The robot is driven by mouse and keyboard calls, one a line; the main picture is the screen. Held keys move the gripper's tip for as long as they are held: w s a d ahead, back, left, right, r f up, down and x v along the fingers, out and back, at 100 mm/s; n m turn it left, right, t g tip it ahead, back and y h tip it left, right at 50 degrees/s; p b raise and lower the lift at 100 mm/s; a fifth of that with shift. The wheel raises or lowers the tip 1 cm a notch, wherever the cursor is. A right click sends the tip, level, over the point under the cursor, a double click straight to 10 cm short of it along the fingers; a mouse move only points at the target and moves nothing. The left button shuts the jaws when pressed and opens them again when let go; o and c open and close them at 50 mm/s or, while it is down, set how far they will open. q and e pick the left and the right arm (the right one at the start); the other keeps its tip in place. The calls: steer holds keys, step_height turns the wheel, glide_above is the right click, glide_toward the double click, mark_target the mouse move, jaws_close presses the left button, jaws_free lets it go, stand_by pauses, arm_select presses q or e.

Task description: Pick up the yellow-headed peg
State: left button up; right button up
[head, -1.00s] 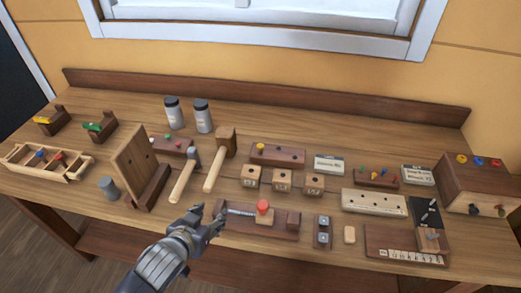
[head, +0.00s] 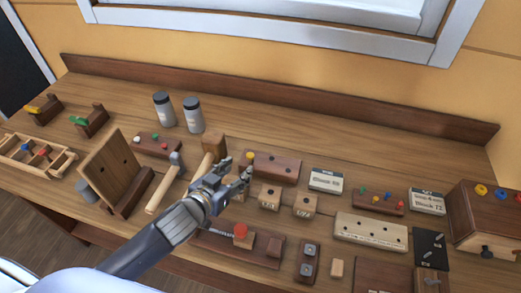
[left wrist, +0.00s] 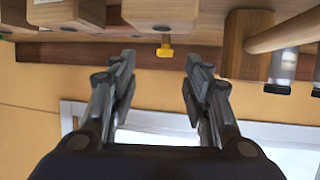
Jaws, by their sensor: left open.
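The yellow-headed peg (head: 250,155) stands upright in the left end of a long dark wooden block (head: 278,168) in the middle of the bench. My left gripper (head: 240,172) is open and empty, just in front of the peg in the head view. Its fingers also show spread in the left wrist view (left wrist: 160,66). I cannot tell the exact gap to the peg. My right gripper is not in view.
A block with a red knob (head: 240,231) is below my arm. Two grey jars (head: 193,115) stand behind.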

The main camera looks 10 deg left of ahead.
mark_target(249, 156)
arm_select(q)
steer(key=shift+x, duration=1.1)
steer(key=shift+p+x, duration=0.4)
steer(key=shift+x, duration=0.6)
steer(key=shift+w, duration=0.35)
steer(key=shift+w+f, duration=0.1)
steer(key=shift+w, duration=0.1)
steer(key=shift+w+f+p, duration=0.1)
steer(key=shift+w+p, duration=0.65)
steer(key=shift+w, duration=0.45)
steer(key=shift+x, duration=1)
steer(key=shift+w+f, duration=0.3)
steer(key=shift+w, duration=0.05)
steer(key=c, duration=0.8)
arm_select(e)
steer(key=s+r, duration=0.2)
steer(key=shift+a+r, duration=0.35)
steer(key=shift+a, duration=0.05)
